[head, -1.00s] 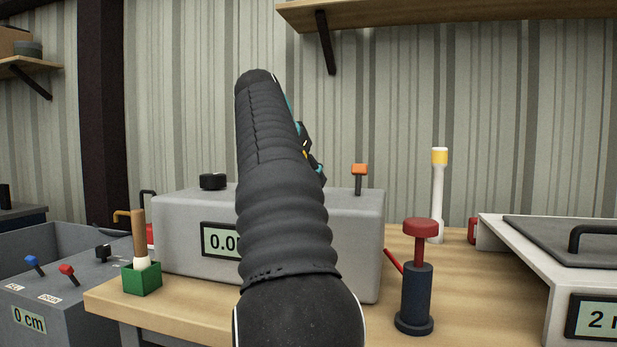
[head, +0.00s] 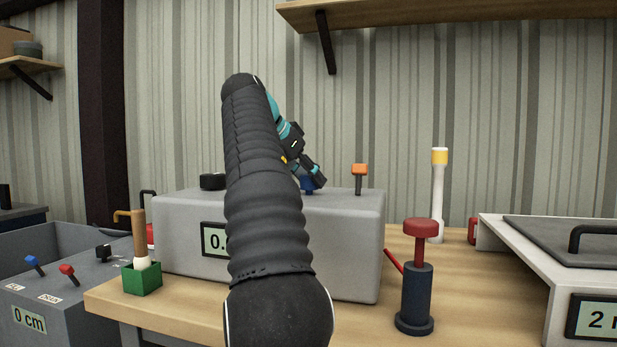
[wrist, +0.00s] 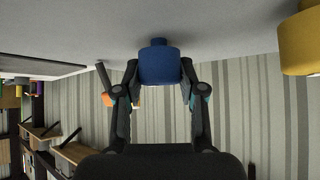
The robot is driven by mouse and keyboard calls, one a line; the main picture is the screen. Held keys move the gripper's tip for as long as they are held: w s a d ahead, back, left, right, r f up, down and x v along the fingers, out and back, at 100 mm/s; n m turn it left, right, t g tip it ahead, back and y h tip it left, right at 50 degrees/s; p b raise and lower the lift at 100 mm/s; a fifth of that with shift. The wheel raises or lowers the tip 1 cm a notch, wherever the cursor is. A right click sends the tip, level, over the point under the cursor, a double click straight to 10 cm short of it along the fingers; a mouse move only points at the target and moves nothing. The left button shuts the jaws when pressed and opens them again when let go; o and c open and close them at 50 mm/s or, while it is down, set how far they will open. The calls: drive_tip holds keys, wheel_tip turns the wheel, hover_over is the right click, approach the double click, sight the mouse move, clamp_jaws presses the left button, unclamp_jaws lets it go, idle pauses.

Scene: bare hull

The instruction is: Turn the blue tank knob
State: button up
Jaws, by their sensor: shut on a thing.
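The blue knob (head: 308,184) stands on top of the grey tank (head: 345,240), partly hidden by my gripper. In the wrist view the blue knob (wrist: 159,64) sits between the two fingers. My gripper (head: 312,176) reaches down to it at the tank's top, and its fingers (wrist: 159,72) are shut on the knob's sides. My arm hides the middle of the tank and part of its display (head: 214,240).
A black knob (head: 212,181) and an orange-topped lever (head: 360,172) flank the blue knob on the tank. A yellow knob (wrist: 302,40) shows close by in the wrist view. A red-topped plunger (head: 420,228) stands in front at right.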

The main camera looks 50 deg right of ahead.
drive_tip(key=o, duration=1.2)
drive_tip(key=shift+c, duration=0.2)
drive_tip(key=shift+v, duration=1.85)
drive_tip(key=shift+a+r, duration=0.35)
drive_tip(key=shift+a, duration=0.05)
drive_tip(key=shift+w+a+r, duration=0.1)
drive_tip(key=shift+a, duration=0.7)
drive_tip(key=a, duration=1)
drive_tip(key=shift+w+a, duration=0.2)
drive_tip(key=shift+w, duration=0.25)
